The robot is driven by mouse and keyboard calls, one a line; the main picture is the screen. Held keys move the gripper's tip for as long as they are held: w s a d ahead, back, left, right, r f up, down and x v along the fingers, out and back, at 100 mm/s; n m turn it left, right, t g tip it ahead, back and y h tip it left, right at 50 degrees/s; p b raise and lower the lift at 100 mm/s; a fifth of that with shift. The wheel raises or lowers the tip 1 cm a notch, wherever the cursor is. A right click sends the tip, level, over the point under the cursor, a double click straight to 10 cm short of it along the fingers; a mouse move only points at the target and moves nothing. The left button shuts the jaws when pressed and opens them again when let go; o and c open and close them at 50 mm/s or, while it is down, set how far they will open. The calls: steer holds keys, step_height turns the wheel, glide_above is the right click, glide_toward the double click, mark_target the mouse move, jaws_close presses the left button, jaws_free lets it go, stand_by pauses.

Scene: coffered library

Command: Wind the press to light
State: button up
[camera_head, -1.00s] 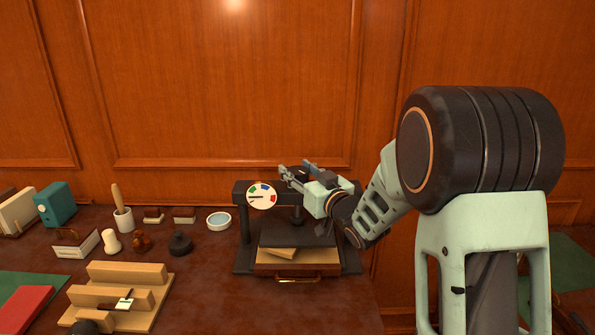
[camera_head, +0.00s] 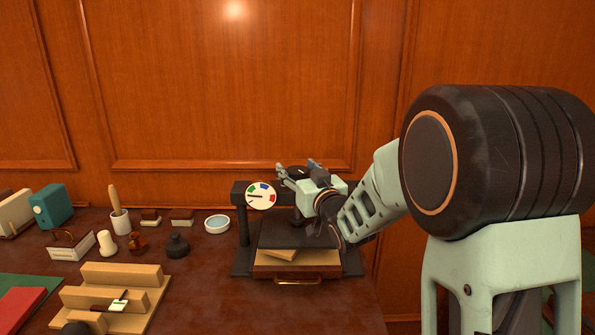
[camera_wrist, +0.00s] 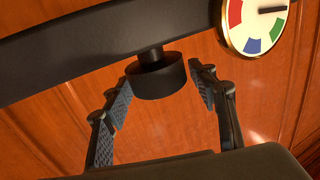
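The needle points left in the head view, just short of green. The dial also shows in the wrist view (camera_wrist: 255,22). A black round knob (camera_wrist: 157,78) sits on a short shaft at the crossbar. My gripper (camera_wrist: 162,92) is open, with one finger on each side of the knob. A gap shows at the right finger; I cannot tell whether the left finger touches.
A panelled wall (camera_head: 220,90) stands close behind.

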steer(key=shift+o, duration=0.3)
steer(key=shift+s+f, duration=0.1)
steer(key=v, duration=1.2)
stand_by(0.4)
